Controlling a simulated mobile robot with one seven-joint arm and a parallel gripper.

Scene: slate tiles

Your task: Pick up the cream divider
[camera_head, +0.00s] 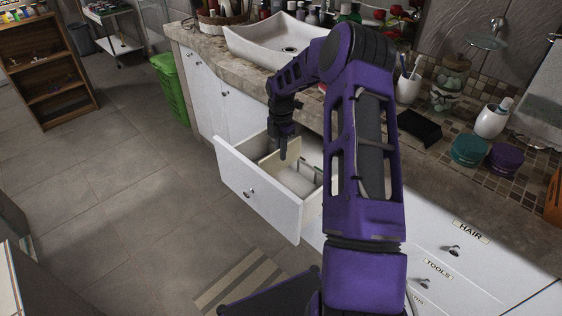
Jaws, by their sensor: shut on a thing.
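The open white drawer (262,200) sticks out from the counter below the sink. The cream divider (293,154) is an upright pale panel inside it. My gripper (283,154) reaches down into the drawer from above. Its dark fingers are shut on the cream divider near its top edge. My fingers cover part of the panel, and my purple arm hides the drawer's right end. I cannot tell whether the divider still touches the drawer floor.
The white sink (262,45) sits on the stone counter behind my gripper. A white cup (408,88), a black tray (419,127) and jars stand to the right. A green bin (171,88) and wooden shelf (50,75) stand left. The tiled floor left of the drawer is clear.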

